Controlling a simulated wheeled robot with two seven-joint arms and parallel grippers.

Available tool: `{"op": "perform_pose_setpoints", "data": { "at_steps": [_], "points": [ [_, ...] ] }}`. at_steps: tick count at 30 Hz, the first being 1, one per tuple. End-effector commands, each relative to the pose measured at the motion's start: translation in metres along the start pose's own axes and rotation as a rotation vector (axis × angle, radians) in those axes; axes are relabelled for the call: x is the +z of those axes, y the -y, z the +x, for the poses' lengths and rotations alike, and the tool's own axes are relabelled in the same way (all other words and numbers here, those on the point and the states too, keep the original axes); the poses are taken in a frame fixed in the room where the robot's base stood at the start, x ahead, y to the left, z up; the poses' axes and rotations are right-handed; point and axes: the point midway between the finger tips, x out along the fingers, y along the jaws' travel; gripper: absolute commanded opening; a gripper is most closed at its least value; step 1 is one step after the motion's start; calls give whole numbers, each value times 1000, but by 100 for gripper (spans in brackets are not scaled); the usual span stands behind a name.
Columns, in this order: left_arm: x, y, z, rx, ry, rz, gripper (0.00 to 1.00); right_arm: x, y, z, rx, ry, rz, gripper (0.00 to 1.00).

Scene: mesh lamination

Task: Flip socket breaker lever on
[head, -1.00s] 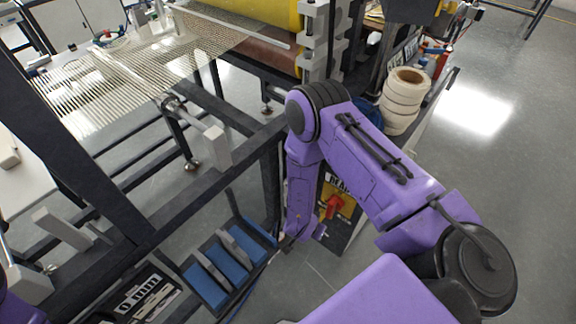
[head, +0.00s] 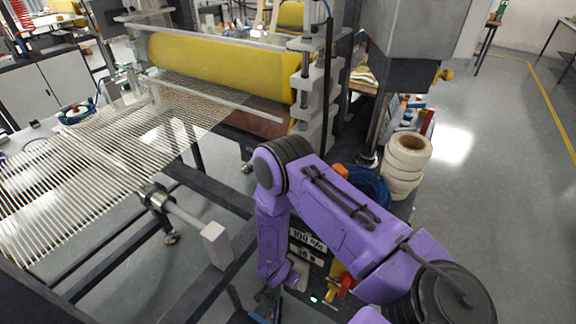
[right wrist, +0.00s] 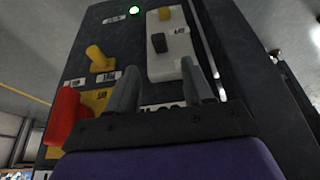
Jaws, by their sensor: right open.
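A dark control panel shows in the right wrist view (right wrist: 125,35). It carries a white box (right wrist: 170,55) with a small black lever (right wrist: 158,42) and a yellow part (right wrist: 165,13), a yellow lever (right wrist: 100,57) to its left, and a big red handle (right wrist: 65,113) at lower left. The small labels are unreadable. My right gripper (right wrist: 160,82) is open and empty, its fingertips just below the white box; contact cannot be told. In the head view my right gripper (head: 268,296) is low beside the panel, near the red handle (head: 347,284). My left gripper is out of view.
A green lamp (right wrist: 134,11) glows on the panel. In the head view, a machine with a yellow roller (head: 220,66) and stretched mesh (head: 90,150) stands behind. White rolls (head: 405,165) are stacked right of my arm. Dark frame bars fill the lower left.

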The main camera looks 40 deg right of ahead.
Motion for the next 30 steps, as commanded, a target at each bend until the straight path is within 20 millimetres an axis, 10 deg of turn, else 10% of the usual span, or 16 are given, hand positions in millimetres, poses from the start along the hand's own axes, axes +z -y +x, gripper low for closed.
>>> {"op": "perform_pose_setpoints", "data": {
  "at_steps": [13,25,30],
  "points": [
    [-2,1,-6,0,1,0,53,2,2,87,-1,0,-6,51],
    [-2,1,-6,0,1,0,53,1,1,101,-1,0,-4,51],
    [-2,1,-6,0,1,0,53,1,1,101,-1,0,-4,0]
  ]
}}
